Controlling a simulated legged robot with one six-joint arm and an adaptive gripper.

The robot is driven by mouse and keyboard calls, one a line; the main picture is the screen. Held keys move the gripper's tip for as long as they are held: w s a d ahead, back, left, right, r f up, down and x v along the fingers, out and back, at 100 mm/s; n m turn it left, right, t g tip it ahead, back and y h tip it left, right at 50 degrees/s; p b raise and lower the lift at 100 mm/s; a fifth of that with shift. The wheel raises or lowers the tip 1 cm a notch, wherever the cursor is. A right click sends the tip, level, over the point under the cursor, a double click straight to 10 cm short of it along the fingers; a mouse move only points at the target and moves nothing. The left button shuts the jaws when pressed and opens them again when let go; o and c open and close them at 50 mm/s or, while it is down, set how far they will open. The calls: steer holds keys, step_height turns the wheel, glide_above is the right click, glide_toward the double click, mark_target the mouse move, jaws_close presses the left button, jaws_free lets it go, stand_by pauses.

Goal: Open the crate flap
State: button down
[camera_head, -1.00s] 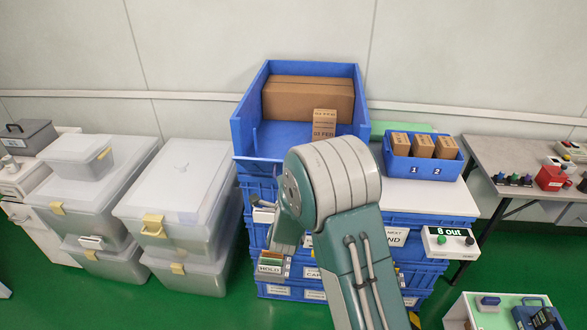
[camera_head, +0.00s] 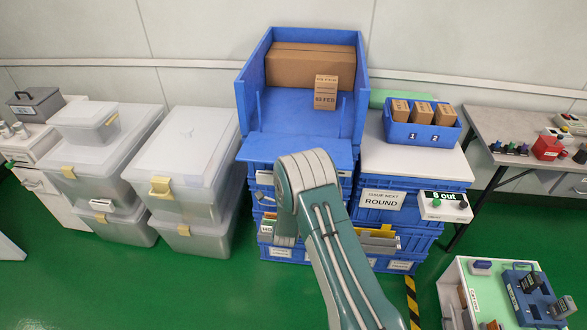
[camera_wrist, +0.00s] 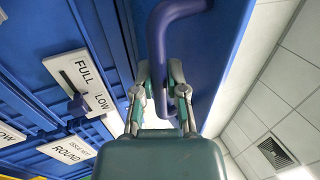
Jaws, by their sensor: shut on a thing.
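The open-topped blue crate (camera_head: 247,88) stands on stacked blue bins in the head view. Its front flap (camera_head: 300,151) is swung outward and lies roughly level in front of the opening. In the wrist view the flap's blue underside (camera_wrist: 215,55) fills the upper middle and right. A dark purple-blue curved handle (camera_wrist: 158,35) hangs from it. My gripper (camera_wrist: 161,85) is shut on this handle, one finger on each side. In the head view my arm hides the gripper and handle.
A large carton (camera_head: 312,66) and a small carton (camera_head: 325,93) sit inside the crate. A blue tray (camera_head: 424,136) of small cartons stands right of it. Clear plastic bins (camera_head: 185,155) stand left. A low cart (camera_head: 458,290) is at lower right.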

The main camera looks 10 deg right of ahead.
steer(key=shift+f, duration=0.55)
steer(key=shift+t, duration=0.3)
steer(key=c, duration=0.7)
jaws_free()
steer(key=v, duration=0.7)
steer(key=shift+s+a+f, duration=0.1)
steer(key=shift+s+f, duration=0.05)
steer(key=shift+f, duration=0.15)
